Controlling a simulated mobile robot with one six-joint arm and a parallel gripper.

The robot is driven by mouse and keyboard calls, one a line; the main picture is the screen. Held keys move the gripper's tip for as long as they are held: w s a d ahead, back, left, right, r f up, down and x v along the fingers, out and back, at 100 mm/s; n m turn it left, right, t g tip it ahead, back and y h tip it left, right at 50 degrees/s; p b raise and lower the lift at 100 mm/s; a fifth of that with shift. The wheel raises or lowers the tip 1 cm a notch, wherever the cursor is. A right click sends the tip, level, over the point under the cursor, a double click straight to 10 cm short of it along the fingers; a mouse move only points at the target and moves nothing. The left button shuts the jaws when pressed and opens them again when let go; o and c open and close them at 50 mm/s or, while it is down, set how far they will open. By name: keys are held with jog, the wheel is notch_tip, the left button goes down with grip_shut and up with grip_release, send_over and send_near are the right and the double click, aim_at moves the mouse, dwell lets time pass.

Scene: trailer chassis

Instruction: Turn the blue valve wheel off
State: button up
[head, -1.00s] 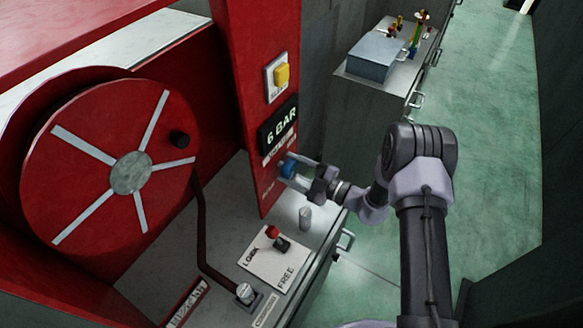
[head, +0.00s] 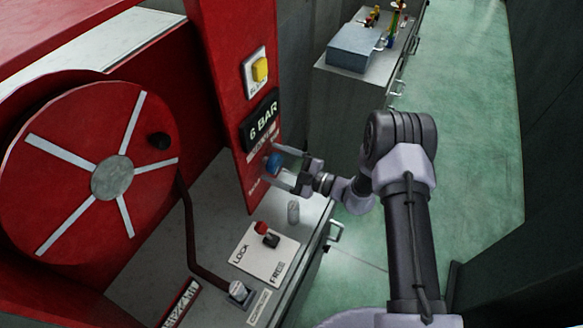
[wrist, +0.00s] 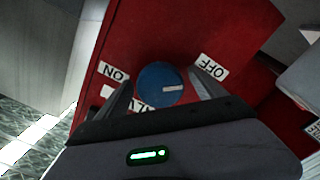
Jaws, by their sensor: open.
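The blue valve wheel (head: 273,162) sits on the front of the red panel, below the gauge; it also shows in the wrist view (wrist: 158,83). Its white mark points right, to the OFF side. The OFF label (wrist: 213,68) is at the upper right of the wheel and the ON label (wrist: 113,72) at its left. My gripper (head: 281,166) is open at the wheel, one finger on either side. In the wrist view, gaps show between the fingers and the wheel, most clearly on the right; contact cannot be told.
A gauge reading 6 BAR (head: 262,122) and a yellow button (head: 260,69) are above the wheel. A LOCK/FREE plate with a red-knobbed lever (head: 264,233) and a small grey cylinder (head: 293,212) are on the counter below. The red reel (head: 70,185) stands left. Green floor is open at right.

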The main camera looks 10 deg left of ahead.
jog(key=v, duration=1.7)
jog(key=shift+s+d, duration=0.15)
jog(key=s+a+r+n+g+h+b, duration=0.25)
jog(key=s+n+g+b, duration=0.2)
jog(key=n, duration=0.65)
jog(key=s+a+r+n+g+h+b, duration=0.1)
jog(key=s+r+n+g+h+b, duration=0.4)
jog(key=n, duration=0.6)
jog(key=s+d+n+t+h+b, duration=0.3)
jog(key=s+d+n+t+b, duration=0.1)
jog(key=n, duration=0.7)
jog(key=s+d+f+n+t+h+b, duration=0.1)
jog(key=s+d+n+t+h+b, duration=0.3)
jog(key=s+n, duration=0.4)
jog(key=n+t+b, duration=0.1)
jog(key=n+b, duration=0.1)
jog(key=n, duration=0.1)
jog(key=shift+s+d+f+n+b, duration=0.2)
jog(key=shift+d+n+b, duration=0.1)
jog(key=shift+d+n, duration=0.1)
